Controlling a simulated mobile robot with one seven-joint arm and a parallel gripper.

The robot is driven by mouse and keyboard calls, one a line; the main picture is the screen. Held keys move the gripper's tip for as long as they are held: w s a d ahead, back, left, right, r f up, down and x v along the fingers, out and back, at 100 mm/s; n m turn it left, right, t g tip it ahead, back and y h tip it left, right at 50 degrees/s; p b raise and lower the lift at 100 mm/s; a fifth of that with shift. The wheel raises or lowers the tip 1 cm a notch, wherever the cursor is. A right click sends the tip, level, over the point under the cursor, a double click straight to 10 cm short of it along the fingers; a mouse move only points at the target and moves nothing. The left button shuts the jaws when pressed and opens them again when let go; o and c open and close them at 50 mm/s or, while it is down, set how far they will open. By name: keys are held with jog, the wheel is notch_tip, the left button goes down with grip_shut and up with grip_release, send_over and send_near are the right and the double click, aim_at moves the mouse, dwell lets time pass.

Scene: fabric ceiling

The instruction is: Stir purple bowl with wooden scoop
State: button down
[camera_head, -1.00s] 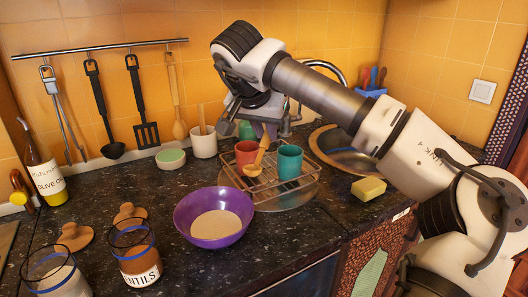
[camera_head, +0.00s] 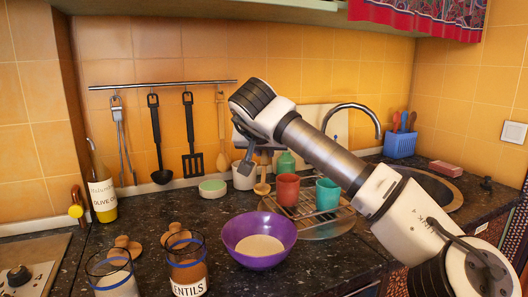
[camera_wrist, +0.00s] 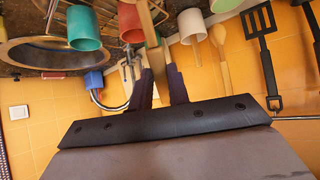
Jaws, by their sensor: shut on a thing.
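The purple bowl (camera_head: 260,229) stands on the dark counter and holds something pale beige. The wooden scoop (camera_head: 262,187) hangs head down, upright, left of the red cup and behind the bowl. It is clear of the bowl. My gripper (camera_wrist: 160,80) is shut on the scoop's handle; the handle runs between the fingers in the wrist view (camera_wrist: 149,27). In the wrist view the scoop's head is out of frame.
A red cup (camera_head: 287,189) and teal cup (camera_head: 327,194) stand on a wire rack (camera_head: 312,217) right of the bowl. Glass jars, one the lentils jar (camera_head: 186,268), stand left of the bowl. Utensils hang on the wall.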

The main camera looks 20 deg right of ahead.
aim_at(264, 167)
notch_tip(264, 167, down, 4)
jog(key=b, duration=0.3)
jog(key=shift+f, duration=0.25)
jog(key=shift+s+a+f+b, duration=0.55)
jog(key=shift+s+f+b, duration=0.5)
jog(key=shift+f+b, duration=0.3)
jog(key=shift+s+a+f+b, duration=0.6)
jog(key=shift+s+f+b, duration=0.4)
jog(key=shift+f+b, duration=0.35)
jog(key=shift+s+a+f+b, duration=0.55)
jog(key=shift+s+f+b, duration=0.5)
jog(key=shift+f+b, duration=0.3)
jog(key=shift+a, duration=0.1)
